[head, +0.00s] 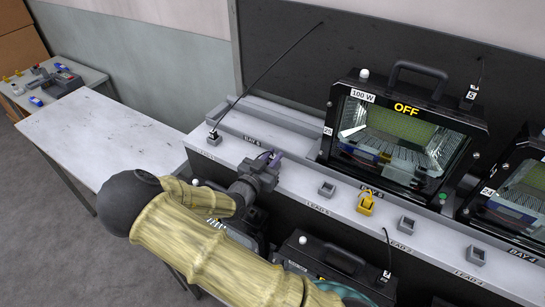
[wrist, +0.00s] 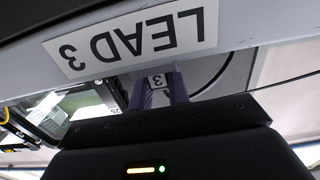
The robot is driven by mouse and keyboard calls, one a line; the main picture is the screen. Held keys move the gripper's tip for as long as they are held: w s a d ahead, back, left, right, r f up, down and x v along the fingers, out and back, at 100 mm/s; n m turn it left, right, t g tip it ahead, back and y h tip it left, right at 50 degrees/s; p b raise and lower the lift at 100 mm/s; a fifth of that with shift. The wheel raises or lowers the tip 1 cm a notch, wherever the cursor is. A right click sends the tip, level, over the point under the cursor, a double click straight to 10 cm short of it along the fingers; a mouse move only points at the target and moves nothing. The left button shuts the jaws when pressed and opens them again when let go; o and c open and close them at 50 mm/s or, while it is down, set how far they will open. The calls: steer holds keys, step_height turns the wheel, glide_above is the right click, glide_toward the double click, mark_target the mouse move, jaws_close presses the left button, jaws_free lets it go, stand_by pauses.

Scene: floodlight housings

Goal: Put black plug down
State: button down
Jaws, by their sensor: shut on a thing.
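A label reading LEAD 3 (wrist: 130,42) shows upside down on the ledge's face close to the plug. In the head view the held plug is hidden behind the gripper. I cannot tell whether it touches a socket.
A 100 W floodlight (head: 400,130) marked OFF stands right of my gripper. Empty grey sockets (head: 327,188) (head: 407,223) line the ledge, with a yellow plug (head: 365,203) between them. Another tagged plug (head: 213,138) with a thin cable stands at left. A bare white table (head: 110,135) is farther left.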

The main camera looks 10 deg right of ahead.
steer(key=c, duration=1.3)
jaws_free()
steer(key=shift+c, duration=0.2)
steer(key=shift+r, duration=0.1)
steer(key=shift+r+p, duration=0.15)
steer(key=shift+p, duration=0.2)
steer(key=b+v, duration=0.2)
steer(key=v, duration=1)
steer(key=shift+b, duration=0.35)
steer(key=shift+s, duration=0.1)
